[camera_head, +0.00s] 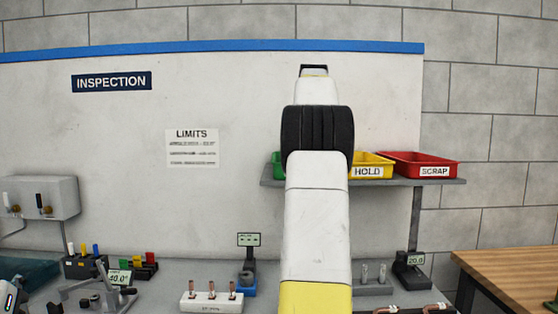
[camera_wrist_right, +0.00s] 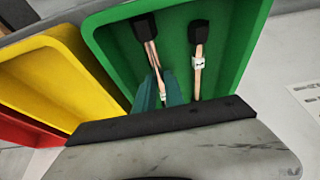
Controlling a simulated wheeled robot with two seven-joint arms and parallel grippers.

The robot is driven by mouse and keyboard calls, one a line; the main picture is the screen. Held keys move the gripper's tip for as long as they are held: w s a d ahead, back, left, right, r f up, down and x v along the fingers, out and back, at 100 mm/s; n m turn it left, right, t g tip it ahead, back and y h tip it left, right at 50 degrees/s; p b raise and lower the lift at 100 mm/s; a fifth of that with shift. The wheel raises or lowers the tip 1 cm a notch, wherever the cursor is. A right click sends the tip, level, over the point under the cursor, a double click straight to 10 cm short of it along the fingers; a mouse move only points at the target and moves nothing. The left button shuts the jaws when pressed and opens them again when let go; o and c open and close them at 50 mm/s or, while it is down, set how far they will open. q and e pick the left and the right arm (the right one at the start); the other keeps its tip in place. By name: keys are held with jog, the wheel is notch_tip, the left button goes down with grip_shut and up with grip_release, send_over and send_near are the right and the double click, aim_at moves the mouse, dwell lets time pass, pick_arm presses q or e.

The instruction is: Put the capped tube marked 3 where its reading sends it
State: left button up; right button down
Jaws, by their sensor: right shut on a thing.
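My right gripper (camera_wrist_right: 159,90) is over the green tray (camera_wrist_right: 105,42) in the right wrist view, its teal fingers closed around a copper tube (camera_wrist_right: 152,50) with a black cap. A small white tag shows beside the fingers; I cannot read its mark. A second black-capped copper tube (camera_wrist_right: 198,70) with a white tag lies in the green tray to the right of the held one. In the head view my right arm hides the gripper and most of the green tray (camera_head: 277,166). My left gripper is not clearly seen.
The yellow HOLD tray (camera_head: 370,160) and red SCRAP tray (camera_head: 420,158) stand on the grey shelf (camera_head: 400,182), right of the green one. Below, the bench holds a copper-tube rack (camera_head: 205,303), small displays (camera_head: 248,240) and fixtures. A LIMITS sheet (camera_head: 192,148) hangs on the wall.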

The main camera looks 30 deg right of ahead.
jog(key=shift+f, duration=0.2)
jog(key=shift+f, duration=0.1)
jog(key=shift+f, duration=0.25)
jog(key=c, duration=1.4)
grip_release()
jog(key=shift+f, duration=0.1)
jog(key=shift+c, duration=0.2)
